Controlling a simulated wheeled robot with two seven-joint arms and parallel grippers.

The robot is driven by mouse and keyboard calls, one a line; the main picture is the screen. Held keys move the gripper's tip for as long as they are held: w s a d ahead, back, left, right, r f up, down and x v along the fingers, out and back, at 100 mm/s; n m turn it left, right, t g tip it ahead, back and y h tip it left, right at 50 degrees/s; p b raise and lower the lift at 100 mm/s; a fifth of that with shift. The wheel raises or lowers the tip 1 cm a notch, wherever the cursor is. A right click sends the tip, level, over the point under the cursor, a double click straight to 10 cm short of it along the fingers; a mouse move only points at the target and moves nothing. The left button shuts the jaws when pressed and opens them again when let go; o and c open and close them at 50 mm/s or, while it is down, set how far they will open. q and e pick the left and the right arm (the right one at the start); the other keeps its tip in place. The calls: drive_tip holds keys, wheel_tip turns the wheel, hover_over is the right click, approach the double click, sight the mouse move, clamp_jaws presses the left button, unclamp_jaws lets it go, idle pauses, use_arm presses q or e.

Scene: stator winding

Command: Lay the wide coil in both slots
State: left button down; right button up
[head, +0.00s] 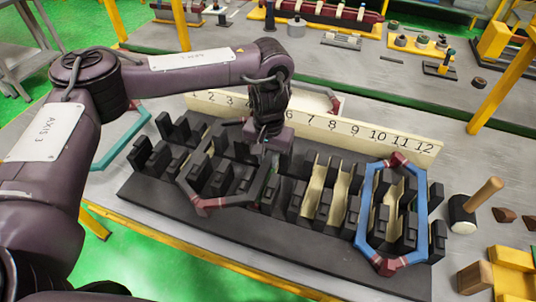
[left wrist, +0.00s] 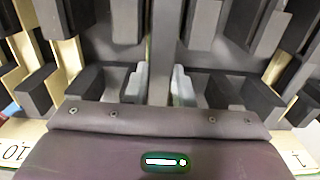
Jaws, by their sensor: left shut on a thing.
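My left gripper (head: 268,165) points down over the middle of the black slotted stator block (head: 270,245). It is shut on a grey coil (head: 186,188) with dark red bound ends, whose near end shows low at the left-middle of the block. The gripper and the black teeth hide much of this coil, so I cannot tell whether its sides are in slots. In the left wrist view the two fingertips (left wrist: 157,85) are close together between black teeth. A blue coil (head: 364,205) with red ends lies around teeth near numbers 10 to 12. My right gripper is not in view.
A numbered cream strip (head: 350,132) runs along the block's back. A teal coil (head: 122,140) lies left of the block, and a pale coil (head: 310,92) lies behind the strip. A mallet (head: 470,208) and yellow blocks (head: 511,262) stand at the right.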

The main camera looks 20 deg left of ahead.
use_arm(q)
drive_tip(key=shift+f, duration=0.55)
idle(0.7)
drive_tip(key=shift+f, duration=0.3)
idle(0.4)
drive_tip(key=c, duration=1.1)
unclamp_jaws()
drive_tip(key=shift+c, duration=0.2)
drive_tip(key=shift+r, duration=0.1)
drive_tip(key=shift+r+p, duration=0.65)
drive_tip(key=shift+p, duration=0.15)
